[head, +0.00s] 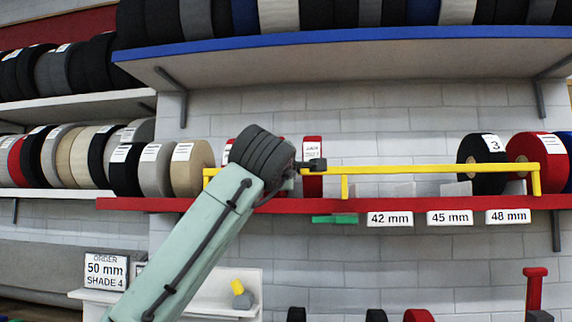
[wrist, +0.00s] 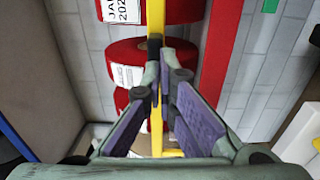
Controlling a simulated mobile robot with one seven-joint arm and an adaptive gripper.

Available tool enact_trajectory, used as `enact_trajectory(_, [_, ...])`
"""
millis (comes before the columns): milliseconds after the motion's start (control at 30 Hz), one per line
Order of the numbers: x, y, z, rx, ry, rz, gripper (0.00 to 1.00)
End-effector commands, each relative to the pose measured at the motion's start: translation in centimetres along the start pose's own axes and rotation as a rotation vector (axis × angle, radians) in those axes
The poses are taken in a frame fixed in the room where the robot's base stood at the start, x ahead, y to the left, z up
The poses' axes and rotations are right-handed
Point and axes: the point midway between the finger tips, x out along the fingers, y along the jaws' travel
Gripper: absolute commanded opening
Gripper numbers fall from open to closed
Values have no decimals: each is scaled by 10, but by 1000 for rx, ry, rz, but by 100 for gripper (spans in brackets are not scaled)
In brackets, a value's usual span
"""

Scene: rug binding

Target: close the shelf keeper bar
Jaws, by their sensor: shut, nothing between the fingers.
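The yellow keeper bar (head: 430,169) runs along the front of the red shelf (head: 400,204) in the head view, on short yellow posts. Its left part passes behind my arm. My gripper (head: 317,164) is at the bar's left half, in front of a red roll. In the wrist view my gripper (wrist: 165,48) is shut with its fingertips over the yellow bar (wrist: 155,15), with nothing held between them. I cannot tell whether the fingertips touch the bar. Red rolls (wrist: 127,52) lie behind the bar in that view.
A black roll (head: 482,165) marked 3 and a red roll (head: 525,150) stand at the right. A green tab (head: 335,218) and size labels (head: 390,219) hang at the shelf's front. A blue-edged shelf (head: 370,36) is overhead. An order card (head: 105,270) stands lower left.

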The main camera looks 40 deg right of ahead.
Motion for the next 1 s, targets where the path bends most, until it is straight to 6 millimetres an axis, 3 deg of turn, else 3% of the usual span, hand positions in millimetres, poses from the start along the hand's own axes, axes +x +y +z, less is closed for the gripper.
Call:
enact_trajectory(633, [7, 8, 6, -3, -13, 13, 0])
enact_trajectory(1000, [16, 2, 0, -1, 1, -2, 0])
